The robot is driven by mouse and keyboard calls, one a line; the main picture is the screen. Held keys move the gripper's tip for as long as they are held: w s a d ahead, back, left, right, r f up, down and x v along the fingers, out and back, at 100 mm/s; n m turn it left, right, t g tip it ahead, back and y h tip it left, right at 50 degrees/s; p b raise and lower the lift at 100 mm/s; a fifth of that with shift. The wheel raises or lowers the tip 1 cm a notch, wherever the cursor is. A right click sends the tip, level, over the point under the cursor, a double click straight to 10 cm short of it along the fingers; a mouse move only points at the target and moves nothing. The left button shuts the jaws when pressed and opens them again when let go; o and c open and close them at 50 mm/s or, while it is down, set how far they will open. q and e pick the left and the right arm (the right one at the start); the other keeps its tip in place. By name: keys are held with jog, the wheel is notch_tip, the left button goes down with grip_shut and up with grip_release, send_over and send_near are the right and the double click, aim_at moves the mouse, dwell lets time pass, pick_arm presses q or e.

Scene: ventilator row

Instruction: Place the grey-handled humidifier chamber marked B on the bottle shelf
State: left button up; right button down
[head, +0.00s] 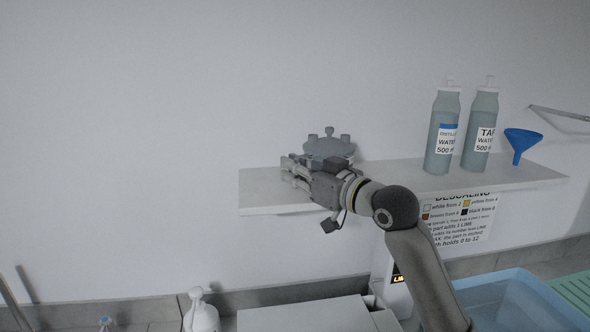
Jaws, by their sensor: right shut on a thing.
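The grey humidifier chamber (328,146), with a round lid and several ports on top, shows at the bottle shelf (262,190), near its left part. Its lower part and its handle are hidden behind my right gripper, and no letter B can be read. My right gripper (291,171) comes from the lower right, points left and is shut on the chamber. I cannot tell whether the chamber's base touches the shelf. My left gripper is not in view.
Two grey bottles, distilled water (442,135) and tap water (480,130), and a blue funnel (521,143) are at the shelf's right. A descaling notice (462,218) hangs below. A blue tub (510,300) and white bottle (201,314) are lower down. The shelf's left end is bare.

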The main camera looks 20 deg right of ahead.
jog(key=c, duration=1.5)
grip_release()
jog(key=shift+s, duration=0.15)
jog(key=shift+s, duration=0.1)
jog(key=shift+b+v, duration=2.4)
jog(key=shift+v, duration=3.45)
